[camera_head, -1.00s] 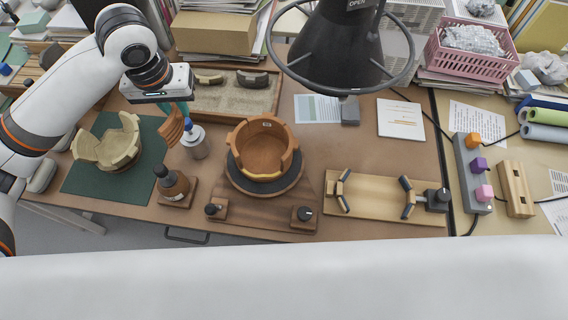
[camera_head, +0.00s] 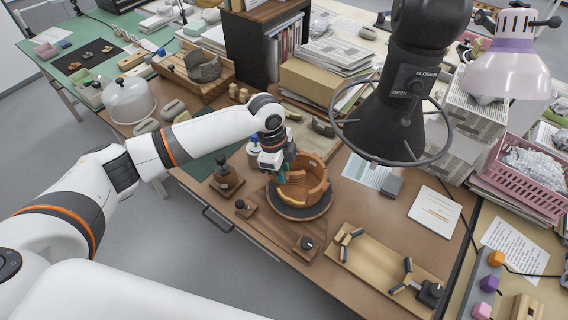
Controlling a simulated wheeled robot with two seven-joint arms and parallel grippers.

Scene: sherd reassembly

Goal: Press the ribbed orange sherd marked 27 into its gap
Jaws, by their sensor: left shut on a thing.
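The orange pot (camera_head: 319,188) stands on a dark round turntable (camera_head: 303,213), its high wall at the back and right and a yellowish edge low at its front left. My left gripper (camera_head: 278,176) is at the pot's left side, shut on the ribbed orange sherd (camera_head: 296,177). The sherd shows right beside the fingers, over the pot's low side. I cannot tell whether it touches the pot or sits in the gap. Its number is not readable. My right gripper is not in view.
A wooden clamp board (camera_head: 380,267) lies at the right front. A black funnel with a ring (camera_head: 388,125) hangs above the back right. Small knobs (camera_head: 306,243) sit in front of the turntable.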

